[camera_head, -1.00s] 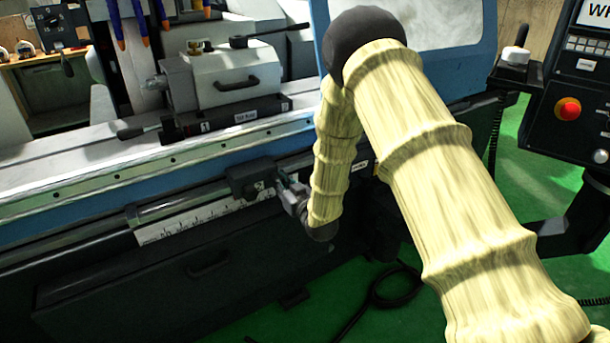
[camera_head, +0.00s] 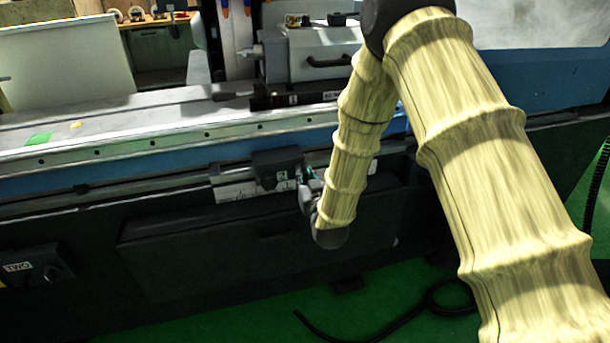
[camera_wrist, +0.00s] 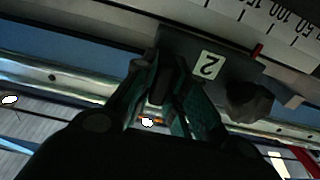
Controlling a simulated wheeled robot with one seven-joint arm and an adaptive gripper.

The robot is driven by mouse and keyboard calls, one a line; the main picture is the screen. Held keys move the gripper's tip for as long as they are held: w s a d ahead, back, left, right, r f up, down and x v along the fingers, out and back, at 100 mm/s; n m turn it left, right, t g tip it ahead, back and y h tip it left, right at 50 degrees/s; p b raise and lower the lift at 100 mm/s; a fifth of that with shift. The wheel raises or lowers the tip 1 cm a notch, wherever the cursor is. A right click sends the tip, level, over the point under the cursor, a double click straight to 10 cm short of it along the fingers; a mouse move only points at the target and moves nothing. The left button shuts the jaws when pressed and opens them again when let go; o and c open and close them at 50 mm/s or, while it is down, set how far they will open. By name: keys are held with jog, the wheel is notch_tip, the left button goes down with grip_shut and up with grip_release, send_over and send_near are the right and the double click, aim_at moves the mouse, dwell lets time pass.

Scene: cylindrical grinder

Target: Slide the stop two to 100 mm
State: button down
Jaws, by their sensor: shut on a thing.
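Stop two is a dark block on a rail on the front of the grinder, seen in the head view (camera_head: 275,168). In the wrist view its white label reads "2" (camera_wrist: 207,67), and a dark knob (camera_wrist: 250,100) sits beside it. My gripper (camera_wrist: 165,80) is shut on the block's edge at the side opposite the knob; the exact contact is partly hidden. A thin red pointer (camera_wrist: 257,50) stands at the white scale (camera_wrist: 275,25), whose "100" is legible nearby. The exact reading is unclear. The scale also shows in the head view (camera_head: 232,192).
The blue-edged machine table (camera_head: 150,158) runs above the rail. A dark front panel (camera_head: 180,240) lies below. A black cable (camera_head: 400,322) lies on the green floor (camera_head: 280,310). My arm covers the rail to the right of the stop.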

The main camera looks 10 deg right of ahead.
jog(key=shift+a, duration=0.1)
jog(key=c, duration=1.4)
grip_release()
jog(key=shift+c, duration=0.2)
jog(key=shift+s, duration=0.1)
jog(key=s+d, duration=0.2)
jog(key=s, duration=0.9)
jog(key=shift+s+d, duration=0.15)
jog(key=shift+s, duration=0.2)
